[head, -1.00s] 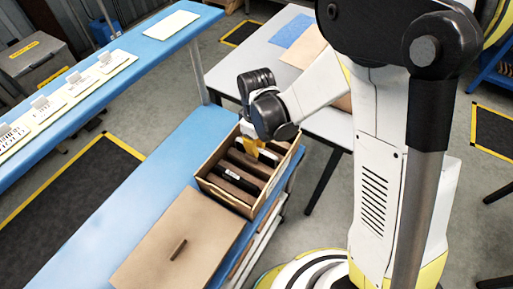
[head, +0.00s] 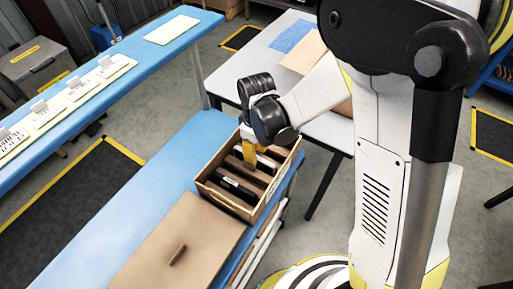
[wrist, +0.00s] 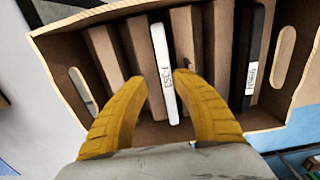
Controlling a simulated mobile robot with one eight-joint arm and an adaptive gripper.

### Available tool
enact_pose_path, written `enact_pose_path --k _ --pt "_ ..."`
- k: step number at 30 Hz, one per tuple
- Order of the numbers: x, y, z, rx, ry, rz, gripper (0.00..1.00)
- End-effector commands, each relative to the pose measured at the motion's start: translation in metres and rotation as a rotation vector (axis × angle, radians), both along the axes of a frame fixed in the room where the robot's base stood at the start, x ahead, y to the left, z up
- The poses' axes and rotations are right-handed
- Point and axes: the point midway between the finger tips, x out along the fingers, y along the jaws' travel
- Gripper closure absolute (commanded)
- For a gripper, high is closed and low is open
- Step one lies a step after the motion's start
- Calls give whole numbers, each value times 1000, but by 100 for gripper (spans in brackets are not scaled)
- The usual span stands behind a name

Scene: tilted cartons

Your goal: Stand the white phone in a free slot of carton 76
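The open brown carton (head: 207,187) stands on the blue bench, with brown dividers forming slots; no number is readable on it. In the wrist view the carton (wrist: 55,45) holds the white phone (wrist: 162,62) on edge between dividers, its label facing up. A black phone (wrist: 254,55) stands in a slot further right. My gripper (wrist: 158,80) is open, its yellow fingers apart on either side of the white phone. A gap shows at the left finger; whether the right finger touches the phone I cannot tell. In the head view my gripper (head: 248,155) is over the carton.
A brown closed box or lid (head: 185,235) lies on the blue bench (head: 120,185) in front of the carton. A white table (head: 245,65) stands behind. A blue shelf (head: 130,55) with several small stands is at left.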

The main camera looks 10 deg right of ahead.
Motion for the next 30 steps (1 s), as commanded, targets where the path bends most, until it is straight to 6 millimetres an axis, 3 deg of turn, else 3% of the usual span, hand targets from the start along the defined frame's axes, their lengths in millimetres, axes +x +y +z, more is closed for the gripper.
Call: enact_pose_path --k 5,12,18,30 --pt "-1 0 26 0 0 0 68" --pt "-1 0 80 0 0 0 68" --pt "-1 0 110 0 0 0 68" --pt "0 0 119 0 0 0 68"
